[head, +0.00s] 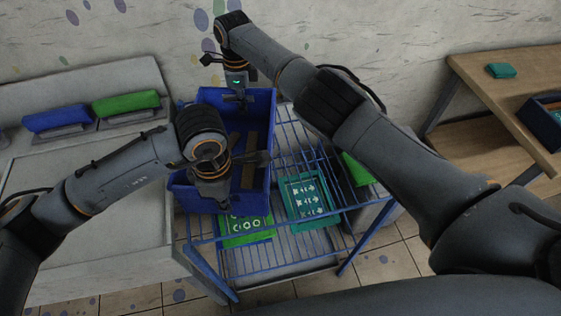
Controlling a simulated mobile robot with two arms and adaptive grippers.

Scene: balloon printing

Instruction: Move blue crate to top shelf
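The blue crate (257,108) is an open box with brown strips inside. It is at the left part of a blue wire rack (300,150), next to the white bench. I cannot tell whether it rests on the rack or hangs just above it. My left gripper (214,203) points down at the crate's near wall and hides part of it. My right gripper (238,97) points down at the crate's far rim. The fingers of both are too small and dark to show whether they are shut on the walls.
A green card (245,232) and a teal card (310,197) with white symbols lie in the rack. A white bench (90,200) at left holds a blue block (57,118) and a green block (126,102). A wooden table (500,85) at right carries a teal block (501,71) and a dark blue box (541,125).

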